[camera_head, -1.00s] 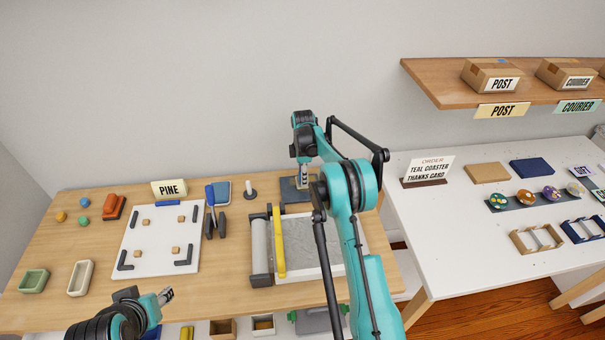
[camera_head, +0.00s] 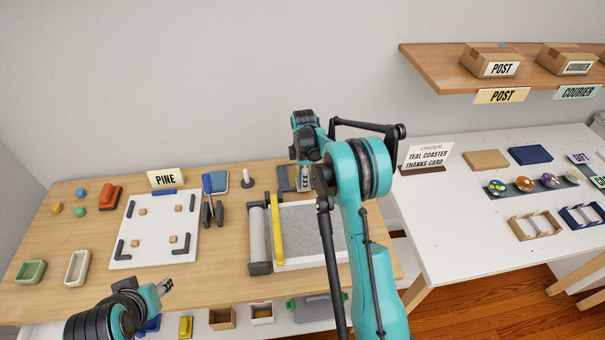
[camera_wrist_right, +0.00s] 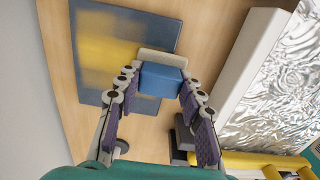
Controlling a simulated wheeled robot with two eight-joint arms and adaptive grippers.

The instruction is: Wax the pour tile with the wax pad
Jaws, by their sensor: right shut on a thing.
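The pour tile (camera_head: 286,180) is a dark slate-blue square at the back of the wooden table. In the right wrist view the tile (camera_wrist_right: 88,80) shows a blurry yellowish patch. My right gripper (camera_head: 304,184) is over the tile, its tips partly hidden by my arm. In the wrist view it is shut on the wax pad (camera_wrist_right: 160,79), a blue block with a cream underside. The pad overlaps the tile's edge there; I cannot tell whether they touch. My left gripper (camera_head: 165,286) is far from the tile, at the table's front left; its jaws are too small to read.
A press with a yellow bar (camera_head: 277,230) and grey bed (camera_head: 300,232) lies in front of the tile. A small post (camera_head: 247,178) and a blue-handled tool (camera_head: 208,186) stand to its left. A white board (camera_head: 155,225) with corner brackets lies further left.

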